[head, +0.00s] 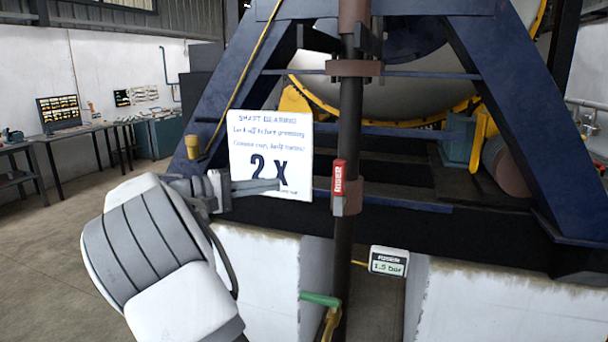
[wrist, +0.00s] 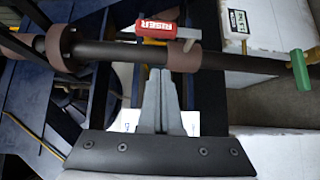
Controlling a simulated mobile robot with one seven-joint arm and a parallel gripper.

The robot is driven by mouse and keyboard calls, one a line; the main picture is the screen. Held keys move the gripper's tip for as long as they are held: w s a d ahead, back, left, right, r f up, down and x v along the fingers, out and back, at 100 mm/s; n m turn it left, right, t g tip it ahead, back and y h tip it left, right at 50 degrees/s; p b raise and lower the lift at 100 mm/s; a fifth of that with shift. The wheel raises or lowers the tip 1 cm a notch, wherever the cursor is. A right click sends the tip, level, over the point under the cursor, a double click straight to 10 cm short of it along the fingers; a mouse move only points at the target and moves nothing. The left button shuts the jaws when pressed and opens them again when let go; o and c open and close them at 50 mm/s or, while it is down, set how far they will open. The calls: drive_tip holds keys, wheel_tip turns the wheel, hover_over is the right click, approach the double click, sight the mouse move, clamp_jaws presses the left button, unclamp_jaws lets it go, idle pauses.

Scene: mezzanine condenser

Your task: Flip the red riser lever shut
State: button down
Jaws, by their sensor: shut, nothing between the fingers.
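The red riser lever (head: 339,178), labelled RISER, stands upright along the front of the dark vertical pipe (head: 346,125). A grey metal piece sits at its lower end, by a brownish collar. In the wrist view the red lever (wrist: 158,28) lies along the pipe (wrist: 110,52), just beyond my fingertips. My gripper (head: 279,184) is to the left of the lever in the head view, in front of the white sign, pointing right. In the wrist view my gripper (wrist: 160,72) has its fingers together, empty, pointing at the pipe's collar. A gap to the lever shows.
A riser gauge (head: 389,262) reading about 1.5 bar hangs right of the pipe. A green lever (head: 320,299) on a brass valve (head: 330,323) sticks out lower down. A white shaft bearing sign (head: 270,135) is behind my gripper. Blue frame beams (head: 500,110) and white plinths (head: 500,300) surround the pipe.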

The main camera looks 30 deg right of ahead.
sight(339, 189)
drive_tip(key=shift+w+a+r+h, duration=0.3)
drive_tip(key=shift+w+a, duration=0.15)
drive_tip(key=shift+a, duration=0.15)
drive_tip(key=s+d+p, duration=0.3)
drive_tip(key=d, duration=0.9)
drive_tip(key=shift+s+d, duration=0.3)
drive_tip(key=shift+d, duration=0.05)
drive_tip(key=shift+s+d+r+m, duration=0.1)
drive_tip(key=shift+s+d+m, duration=0.05)
drive_tip(key=shift+m, duration=0.15)
